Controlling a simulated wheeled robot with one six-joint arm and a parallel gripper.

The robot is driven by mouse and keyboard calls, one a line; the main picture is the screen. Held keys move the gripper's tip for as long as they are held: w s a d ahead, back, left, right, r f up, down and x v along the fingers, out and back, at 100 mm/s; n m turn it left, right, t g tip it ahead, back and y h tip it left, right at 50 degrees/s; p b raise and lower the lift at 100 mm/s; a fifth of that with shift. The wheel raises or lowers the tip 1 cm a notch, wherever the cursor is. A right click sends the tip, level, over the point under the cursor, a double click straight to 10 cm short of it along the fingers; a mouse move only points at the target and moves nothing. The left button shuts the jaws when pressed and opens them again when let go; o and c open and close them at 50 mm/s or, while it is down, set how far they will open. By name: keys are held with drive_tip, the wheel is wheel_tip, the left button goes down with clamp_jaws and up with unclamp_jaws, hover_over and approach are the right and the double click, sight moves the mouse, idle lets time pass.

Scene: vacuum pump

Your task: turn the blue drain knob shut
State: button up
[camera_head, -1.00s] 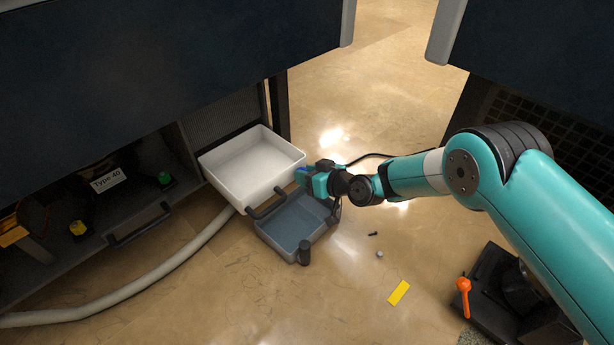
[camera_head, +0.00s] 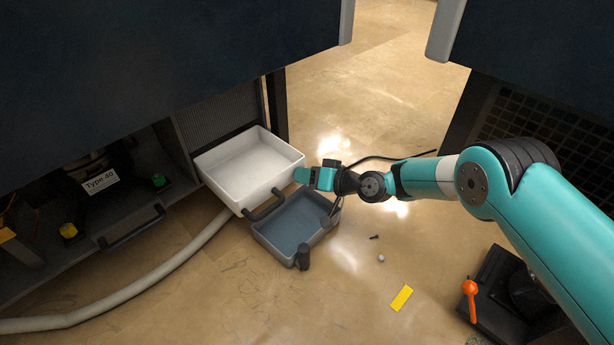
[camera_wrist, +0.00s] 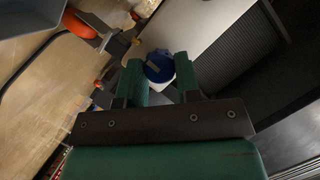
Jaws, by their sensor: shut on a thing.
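The blue drain knob (camera_wrist: 158,66) shows in the wrist view between my gripper's two green fingers, against a pale surface. A lighter blue mark runs across its face. My gripper (camera_wrist: 159,70) is shut on the knob. In the head view my gripper (camera_head: 303,175) is at the right corner of the white tray, and the knob is hidden there.
The white tray (camera_head: 245,160) sits at the cabinet opening, with a grey-blue tray (camera_head: 290,228) on the floor below it. A pale hose (camera_head: 160,268) runs left. A yellow piece (camera_head: 401,298), small loose parts and a black unit with an orange handle (camera_head: 470,288) are at right.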

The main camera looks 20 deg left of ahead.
drive_tip(key=o, duration=0.9)
drive_tip(key=shift+o, duration=0.2)
drive_tip(key=p+v, duration=1)
drive_tip(key=v, duration=0.7)
drive_tip(key=shift+d, duration=0.25)
